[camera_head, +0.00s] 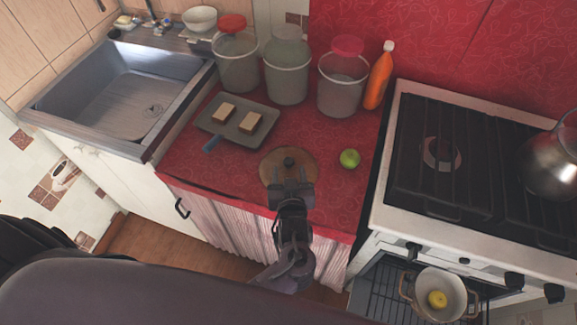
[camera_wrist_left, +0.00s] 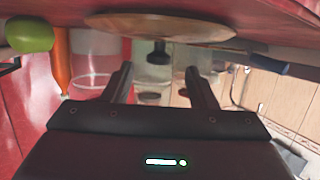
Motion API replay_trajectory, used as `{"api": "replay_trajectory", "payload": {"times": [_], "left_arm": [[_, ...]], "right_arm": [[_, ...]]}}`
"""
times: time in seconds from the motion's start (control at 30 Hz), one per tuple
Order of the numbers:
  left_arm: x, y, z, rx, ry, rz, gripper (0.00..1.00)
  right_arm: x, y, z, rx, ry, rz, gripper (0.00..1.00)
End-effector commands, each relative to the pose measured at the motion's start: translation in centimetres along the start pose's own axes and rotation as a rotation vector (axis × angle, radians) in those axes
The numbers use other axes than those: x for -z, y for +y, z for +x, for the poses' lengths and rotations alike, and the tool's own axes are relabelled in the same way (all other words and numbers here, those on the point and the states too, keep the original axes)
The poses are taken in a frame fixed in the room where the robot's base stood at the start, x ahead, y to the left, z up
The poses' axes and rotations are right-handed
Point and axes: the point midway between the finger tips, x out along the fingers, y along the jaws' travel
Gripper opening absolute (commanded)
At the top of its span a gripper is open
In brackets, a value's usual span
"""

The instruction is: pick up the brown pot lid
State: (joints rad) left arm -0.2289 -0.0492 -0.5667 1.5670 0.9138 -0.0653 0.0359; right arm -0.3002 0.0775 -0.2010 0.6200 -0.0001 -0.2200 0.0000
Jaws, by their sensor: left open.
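The brown pot lid (camera_head: 270,167) lies flat on the red counter near its front edge, its dark knob (camera_head: 289,162) upward. My left gripper (camera_head: 291,184) is at the near side of the lid, open, and partly covers it in the head view. In the left wrist view the scene appears upside down: the lid (camera_wrist_left: 160,25) is at the top, and its dark knob (camera_wrist_left: 155,58) shows between the open fingers of my left gripper (camera_wrist_left: 158,68). I cannot tell whether the fingers touch the knob. My right gripper is not in view.
A green apple (camera_head: 349,159) lies just right of the lid. A tray with bread (camera_head: 215,130) is to the left. Several jars (camera_head: 286,80) and an orange bottle (camera_head: 379,80) stand behind.

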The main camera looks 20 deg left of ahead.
Motion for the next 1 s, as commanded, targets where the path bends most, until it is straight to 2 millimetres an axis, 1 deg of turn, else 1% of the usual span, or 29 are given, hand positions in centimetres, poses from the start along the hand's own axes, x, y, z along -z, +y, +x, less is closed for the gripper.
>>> {"api": "replay_trajectory", "payload": {"times": [0.03,0.1,0.23,0.33,0.53,0.9,0.93,0.97,1.0], "left_arm": [[0.6,0.1,0.8,0.001,0.003,0.002,0.52],[0.8,0.2,1.9,0.001,0.003,0.001,0.52],[0.4,0.1,3.5,0.0,0.001,0.001,0.52],[0.3,0.1,3.9,0.0,0.0,0.0,0.52],[0.3,0.1,3.9,-0.001,-0.001,-0.001,0.52],[0.3,0.1,3.9,-0.001,-0.001,-0.001,0.04],[0.3,0.1,3.9,-0.001,0.0,-0.001,0.04],[0.3,0.1,3.9,-0.001,0.0,-0.001,0.0],[0.3,0.1,3.9,-0.001,0.0,-0.001,0.0]], "right_arm": [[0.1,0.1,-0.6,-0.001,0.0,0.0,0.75],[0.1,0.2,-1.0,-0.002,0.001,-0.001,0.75],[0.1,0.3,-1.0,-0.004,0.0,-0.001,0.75],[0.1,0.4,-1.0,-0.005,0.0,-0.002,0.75],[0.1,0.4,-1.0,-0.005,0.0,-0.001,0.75],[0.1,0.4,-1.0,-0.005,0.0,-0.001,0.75],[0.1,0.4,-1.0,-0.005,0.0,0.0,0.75],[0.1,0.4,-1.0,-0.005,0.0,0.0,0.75],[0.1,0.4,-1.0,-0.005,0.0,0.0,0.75]]}}
